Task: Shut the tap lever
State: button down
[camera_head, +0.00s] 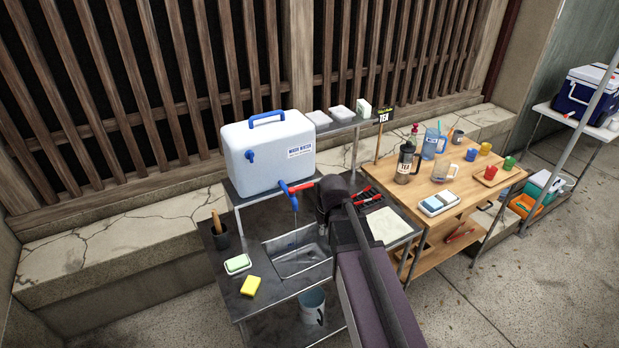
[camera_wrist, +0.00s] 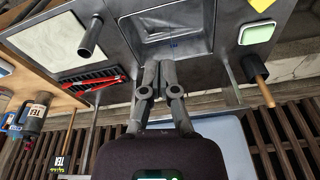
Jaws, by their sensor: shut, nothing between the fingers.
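The white water container (camera_head: 268,152) with a blue handle stands on a raised shelf above the sink. Its blue tap (camera_head: 292,200) has a red lever (camera_head: 301,186) pointing right, toward my arm. A thin stream seems to fall from the tap into the sink (camera_head: 300,262). My arm's dark end is right beside the lever in the head view and hides my fingers there. In the wrist view, my gripper (camera_wrist: 160,76) is shut and empty, with the sink basin (camera_wrist: 174,22) beyond it. Tap and lever are not clearly visible there; whether the fingers touch the lever cannot be told.
A yellow sponge (camera_head: 250,286), green soap dish (camera_head: 237,264) and dark cup (camera_head: 220,236) sit left of the sink. A black tray with red items (camera_wrist: 92,82) and a pale cloth (camera_head: 389,226) lie right. A wooden table (camera_head: 462,199) holds tea things. A bucket (camera_head: 312,305) stands below.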

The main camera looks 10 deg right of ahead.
aim_at(308, 187)
jog(key=w+d+r+n+t+p, duration=0.1)
jog(key=w+r+t+p, duration=0.1)
jog(key=w+r+p, duration=0.5)
jog(key=w+r, duration=0.3)
jog(key=w, duration=0.1)
jog(key=shift+w+d, duration=0.15)
jog(key=shift+w, duration=0.25)
jog(key=shift+f, duration=0.2)
jog(key=shift+w+a+f+b, duration=0.3)
jog(key=shift+w+f+b, duration=0.95)
jog(key=shift+f+b, duration=0.25)
jog(key=shift+w+a+f+b, duration=0.3)
jog(key=shift+w+f+b, duration=0.9)
jog(key=shift+f+b, duration=0.3)
jog(key=shift+w+a+f+b, duration=0.3)
jog(key=shift+w+f+b, duration=0.95)
jog(key=shift+f+b, duration=0.25)
jog(key=shift+w, duration=0.7)
